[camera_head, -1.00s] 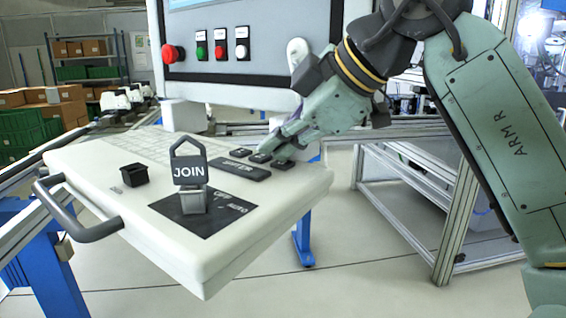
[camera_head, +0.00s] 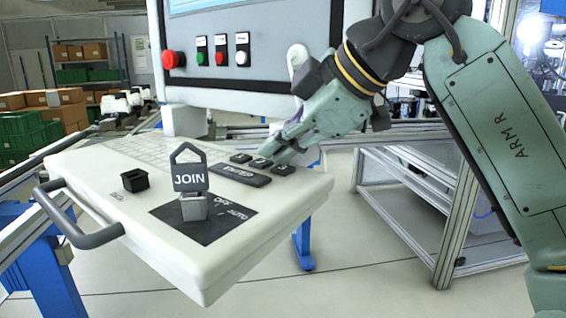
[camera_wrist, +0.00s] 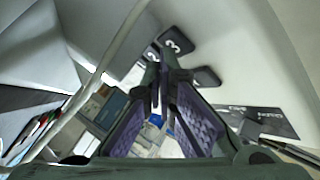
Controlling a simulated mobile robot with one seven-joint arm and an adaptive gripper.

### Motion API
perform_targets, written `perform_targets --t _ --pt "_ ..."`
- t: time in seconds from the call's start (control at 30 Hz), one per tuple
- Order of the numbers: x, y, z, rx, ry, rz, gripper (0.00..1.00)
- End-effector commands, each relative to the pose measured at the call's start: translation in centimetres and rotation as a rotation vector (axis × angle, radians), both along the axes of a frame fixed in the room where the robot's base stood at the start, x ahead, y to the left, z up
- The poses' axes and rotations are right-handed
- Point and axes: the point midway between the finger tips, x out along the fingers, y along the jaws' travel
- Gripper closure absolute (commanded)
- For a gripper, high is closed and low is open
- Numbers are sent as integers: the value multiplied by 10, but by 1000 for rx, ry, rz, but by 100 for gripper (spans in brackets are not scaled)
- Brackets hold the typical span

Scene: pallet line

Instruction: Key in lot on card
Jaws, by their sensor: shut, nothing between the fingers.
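The white operator console (camera_head: 270,215) slopes across the head view. Near its right side is a row of dark keys, with the left key (camera_head: 241,158), the middle key (camera_head: 261,163) and the right key (camera_head: 283,170). A longer ENTER key (camera_head: 240,175) lies in front of them. My gripper (camera_head: 272,153) is shut and empty, its fingertips low over the middle and right keys; I cannot tell if they touch. I cannot make out a card.
The screen panel (camera_head: 255,75) with a red button (camera_head: 172,60) rises behind. A grey handle (camera_head: 85,235) juts out at left.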

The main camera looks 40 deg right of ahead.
Motion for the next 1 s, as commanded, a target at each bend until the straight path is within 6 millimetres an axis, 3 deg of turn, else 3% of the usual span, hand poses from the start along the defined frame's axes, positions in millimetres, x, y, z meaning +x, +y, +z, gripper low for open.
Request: perform_targets --t 0.1,0.57,1.0 --pt "0 0 9 0 -1 -1 100" --pt "0 0 14 0 -1 -1 100" --pt "0 0 54 0 -1 -2 100"
